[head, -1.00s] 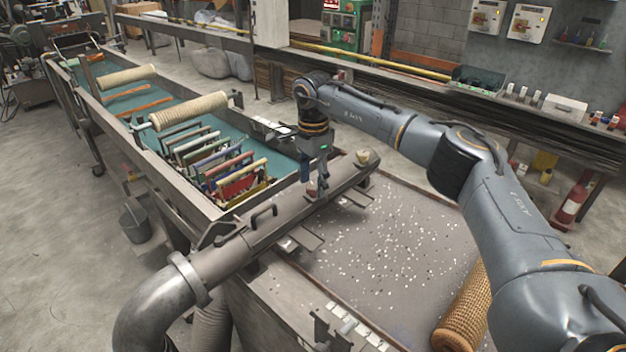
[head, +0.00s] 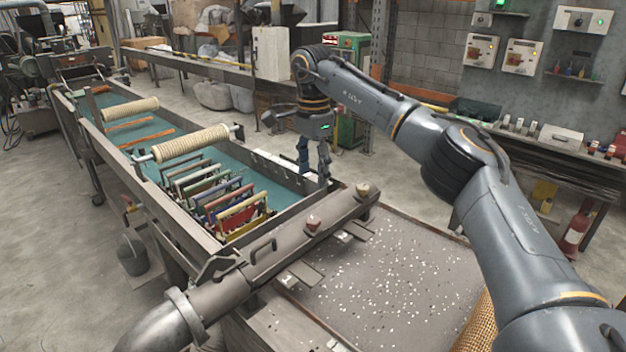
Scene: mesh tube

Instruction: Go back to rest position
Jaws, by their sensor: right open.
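My right arm reaches in from the lower right. A tan woven mesh tube (head: 477,325) lies at the bottom right, partly hidden behind my arm and cut by the frame. My left gripper is not in view.
The long trough (head: 107,165) holds pale rollers (head: 190,143) and several coloured frames (head: 238,212). A speckled table (head: 385,265) lies right of the pipe, its middle free of large objects. A bucket (head: 132,250) stands on the left; a red extinguisher (head: 574,230) stands at right.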

